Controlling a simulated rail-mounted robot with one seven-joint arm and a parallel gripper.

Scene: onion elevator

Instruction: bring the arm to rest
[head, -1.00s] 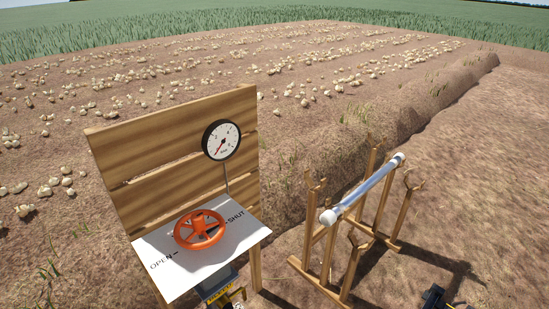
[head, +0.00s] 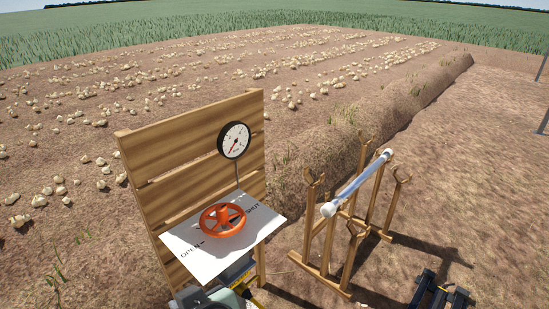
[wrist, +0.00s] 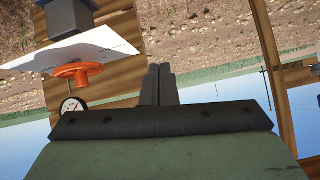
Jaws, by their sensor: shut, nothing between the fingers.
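My gripper (wrist: 159,84) shows in the wrist view with its two dark fingers together and nothing between them. The wrist picture is upside down, with the sky at the bottom. The orange valve wheel (wrist: 77,72) and the round gauge (wrist: 73,106) lie to the left of the fingers there, apart from them. In the head view, the orange wheel (head: 222,219) sits on a white plate (head: 197,257) marked OPEN and SHUT. The gauge (head: 234,140) stands above it, its red needle pointing down-left. I cannot make out my fingers in the head view.
A wooden board (head: 190,160) stands behind the plate. To its right, a wooden rack (head: 347,265) holds a pale tube (head: 358,184). A dark object (head: 440,294) is at the lower right.

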